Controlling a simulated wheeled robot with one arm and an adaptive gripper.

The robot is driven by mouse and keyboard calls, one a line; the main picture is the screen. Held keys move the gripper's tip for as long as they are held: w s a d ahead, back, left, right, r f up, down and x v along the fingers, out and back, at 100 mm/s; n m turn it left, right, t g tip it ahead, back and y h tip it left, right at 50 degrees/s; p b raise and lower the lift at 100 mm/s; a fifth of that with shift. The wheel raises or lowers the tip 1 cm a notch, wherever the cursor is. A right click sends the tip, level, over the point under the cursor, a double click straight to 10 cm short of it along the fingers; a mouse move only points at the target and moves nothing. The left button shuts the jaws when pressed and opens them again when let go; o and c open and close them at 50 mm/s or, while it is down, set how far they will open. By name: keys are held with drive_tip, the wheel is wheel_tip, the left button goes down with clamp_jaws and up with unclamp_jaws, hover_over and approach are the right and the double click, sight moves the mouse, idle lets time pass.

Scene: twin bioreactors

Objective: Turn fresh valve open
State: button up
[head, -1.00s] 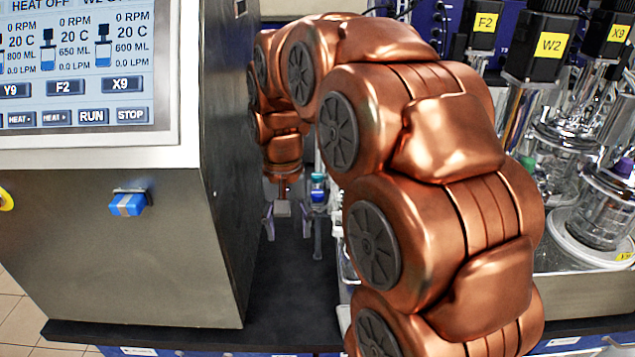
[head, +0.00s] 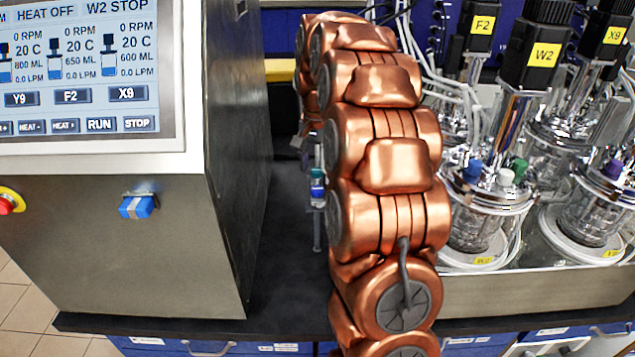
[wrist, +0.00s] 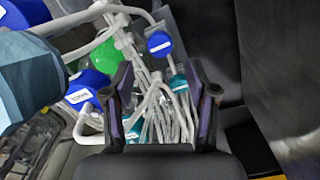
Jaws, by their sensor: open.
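I cannot tell which part is the fresh valve; the small labels are unreadable. In the wrist view, my gripper (wrist: 161,88) is open, its two dark fingers spread on either side of white tubes (wrist: 160,118) and a teal part (wrist: 179,83). A blue labelled cap (wrist: 159,43) lies beyond the fingertips. A second blue labelled cap (wrist: 88,90) is left of the left finger, with a green round part (wrist: 104,56) beside it. Nothing is visibly held. In the head view, my copper arm hides most of the gripper. A blue-and-teal capped item (head: 317,188) shows beside the arm.
A steel control console (head: 120,260) with a screen stands left of my arm. A blue knob (head: 138,207) is on its front. Glass bioreactor vessels (head: 475,225) under the W2 motor (head: 537,52) stand close on the right. Bare dark bench (head: 285,260) lies between console and arm.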

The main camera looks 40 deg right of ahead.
sight(317, 189)
drive_tip(key=shift+f+p, duration=1.1)
drive_tip(key=shift+f, duration=1.95)
clamp_jaws()
